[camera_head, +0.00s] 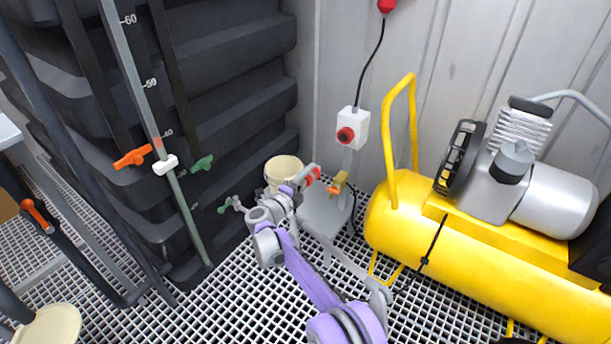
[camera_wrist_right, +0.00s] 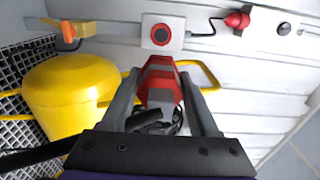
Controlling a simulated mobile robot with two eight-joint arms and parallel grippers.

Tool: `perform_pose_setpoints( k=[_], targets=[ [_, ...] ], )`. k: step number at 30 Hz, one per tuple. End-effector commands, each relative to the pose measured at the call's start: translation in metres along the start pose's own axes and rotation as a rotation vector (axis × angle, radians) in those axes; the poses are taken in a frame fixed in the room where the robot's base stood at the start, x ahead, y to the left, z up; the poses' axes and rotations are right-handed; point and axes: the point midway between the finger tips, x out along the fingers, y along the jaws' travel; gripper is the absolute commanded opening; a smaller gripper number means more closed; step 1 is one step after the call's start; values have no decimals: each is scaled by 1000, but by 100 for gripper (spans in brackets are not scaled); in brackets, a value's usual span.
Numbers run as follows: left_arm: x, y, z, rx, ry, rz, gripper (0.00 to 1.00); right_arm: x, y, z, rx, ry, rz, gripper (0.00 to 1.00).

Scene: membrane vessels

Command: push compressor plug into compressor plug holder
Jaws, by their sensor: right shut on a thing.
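My right gripper (camera_head: 305,180) reaches in on the purple arm, in front of the wall. It is shut on a red and grey plug, which I take to be the compressor plug (camera_wrist_right: 160,72). In the right wrist view the plug sits between the two dark fingers and points away from the wrist, toward the wall; a dark cable lies behind it. A white box with a round red face (camera_head: 347,135) is on the wall beyond the gripper; it also shows in the right wrist view (camera_wrist_right: 161,34). I cannot tell which part is the plug holder. My left gripper is not in view.
The yellow compressor (camera_head: 480,262) stands at right, with a yellow handle (camera_head: 388,130). An orange valve (camera_head: 338,183) is beside the right gripper. A red connector (camera_head: 387,5) hangs on the wall above. Black tanks (camera_head: 215,90) stand at left.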

Motion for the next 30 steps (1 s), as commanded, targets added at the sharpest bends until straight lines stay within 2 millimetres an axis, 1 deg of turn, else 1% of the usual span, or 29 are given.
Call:
perform_pose_setpoints(
  k=[1,7,30],
  targets=[
    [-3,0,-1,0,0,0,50,0,-2,-9,0,1,-1,0],
    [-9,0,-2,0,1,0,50,0,0,-45,0,1,-1,0],
    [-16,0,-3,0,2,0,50,0,8,-184,-1,2,-1,0]
  ],
)
